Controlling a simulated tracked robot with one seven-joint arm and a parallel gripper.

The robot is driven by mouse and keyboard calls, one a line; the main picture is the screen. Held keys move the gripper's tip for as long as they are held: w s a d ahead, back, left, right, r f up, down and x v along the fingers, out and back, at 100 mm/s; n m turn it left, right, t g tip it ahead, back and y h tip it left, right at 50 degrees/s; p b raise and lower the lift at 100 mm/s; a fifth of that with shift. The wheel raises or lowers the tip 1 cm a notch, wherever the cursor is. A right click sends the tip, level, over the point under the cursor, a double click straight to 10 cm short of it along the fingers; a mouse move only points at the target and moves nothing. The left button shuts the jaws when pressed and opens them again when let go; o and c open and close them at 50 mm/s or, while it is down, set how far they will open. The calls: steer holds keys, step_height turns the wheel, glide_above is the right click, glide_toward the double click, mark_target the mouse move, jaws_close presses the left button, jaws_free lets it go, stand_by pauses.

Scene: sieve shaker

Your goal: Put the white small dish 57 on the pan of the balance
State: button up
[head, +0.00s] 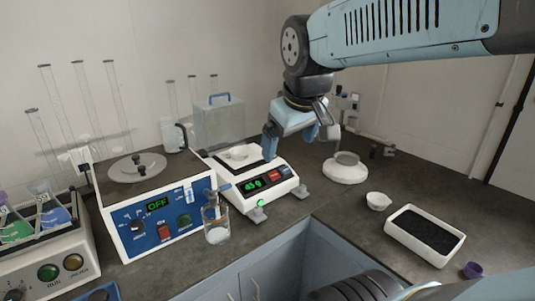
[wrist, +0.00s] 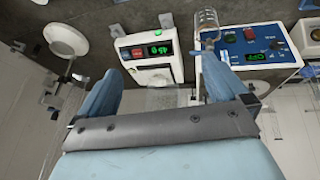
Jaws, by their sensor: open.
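A small white dish (head: 238,153) sits on the dark-edged pan of the balance (head: 270,182) in the head view. The balance's green display is lit and reads about 45 g. A second small white dish (head: 378,201) stands on the bench at right; no number is readable on either. My gripper (head: 299,144) is open and empty, at the right rear of the balance and apart from the dish on the pan.
A blue-and-white control box (head: 160,225) with a round lid and a glass beaker (head: 216,225) stand left of the balance. A round white stand (head: 345,170) is to its right. A white tray of dark material (head: 424,236) lies at right. Tall glass cylinders stand behind.

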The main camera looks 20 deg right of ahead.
steer(key=s+m, duration=0.1)
steer(key=s+f+m, duration=0.2)
steer(key=s, duration=0.1)
steer(key=shift+d+y, duration=0.1)
steer(key=shift+y, duration=0.2)
